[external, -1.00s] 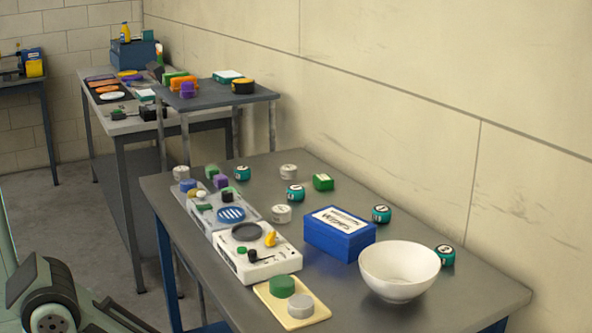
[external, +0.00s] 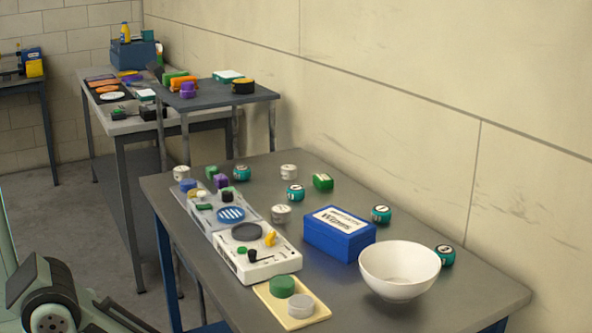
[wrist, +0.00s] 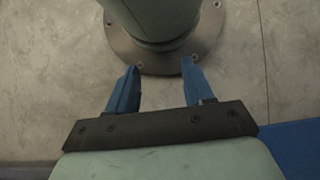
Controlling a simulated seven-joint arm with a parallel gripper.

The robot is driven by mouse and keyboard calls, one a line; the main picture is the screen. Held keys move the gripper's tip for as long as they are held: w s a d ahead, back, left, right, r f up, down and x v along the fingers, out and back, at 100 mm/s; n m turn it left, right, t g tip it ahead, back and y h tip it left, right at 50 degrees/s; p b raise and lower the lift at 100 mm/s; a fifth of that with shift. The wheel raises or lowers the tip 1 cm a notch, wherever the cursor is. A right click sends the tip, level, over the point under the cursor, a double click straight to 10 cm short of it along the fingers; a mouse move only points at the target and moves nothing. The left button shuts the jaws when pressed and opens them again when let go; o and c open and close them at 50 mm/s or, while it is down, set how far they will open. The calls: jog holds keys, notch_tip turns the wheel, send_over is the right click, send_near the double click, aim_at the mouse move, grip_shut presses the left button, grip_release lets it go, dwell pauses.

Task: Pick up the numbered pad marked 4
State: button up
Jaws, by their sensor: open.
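Several teal round pads with white number faces are on the grey table in the external view: one at the back (external: 242,173), one near the middle (external: 295,193), one right of the blue box (external: 381,214) and one behind the bowl (external: 445,256). White-grey round pads also stand there, at the back left (external: 181,173), the back (external: 289,172) and the middle (external: 281,214). The numbers are too small to read, so I cannot tell which is marked 4. My gripper (wrist: 157,84) is open and empty in the wrist view, above my round base plate, away from the pads.
A blue box (external: 339,240) and white bowl (external: 399,275) occupy the table's front right. Grey-white trays (external: 262,265) with small parts and a cream board (external: 270,303) with two discs line the left edge. A green block (external: 323,182) sits near the wall. The right front corner is clear.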

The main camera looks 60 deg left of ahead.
jog(key=o, duration=0.7)
jog(key=shift+c, duration=0.2)
